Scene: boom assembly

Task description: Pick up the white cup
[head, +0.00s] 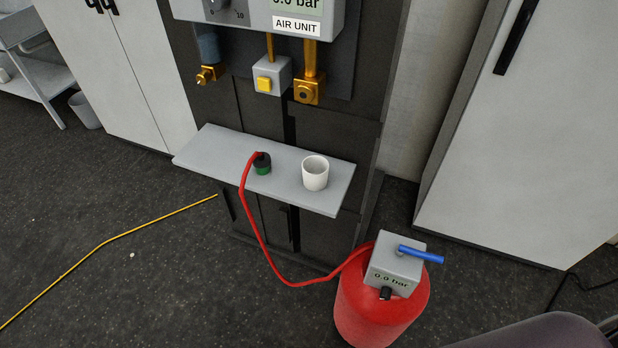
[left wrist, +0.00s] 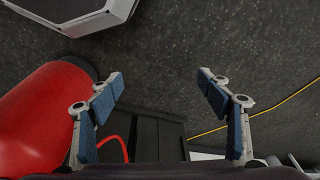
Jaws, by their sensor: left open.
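The white cup (head: 315,173) stands upright on the right part of a grey shelf (head: 222,154) in the head view. It looks empty and nothing touches it. My left gripper (left wrist: 161,86) shows in the left wrist view, with its two blue-padded fingers spread and nothing between them. Beyond the fingers are the dark floor and a dark cabinet. The cup cannot be seen in the left wrist view, and no gripper shows in the head view.
A black-green connector (head: 262,168) with a red hose (head: 252,222) stands left of the cup. The hose runs to a red tank (head: 375,315) with a blue lever (head: 422,255). The air unit (head: 258,14) with brass fittings hangs above the shelf. A yellow cable (head: 140,228) crosses the floor.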

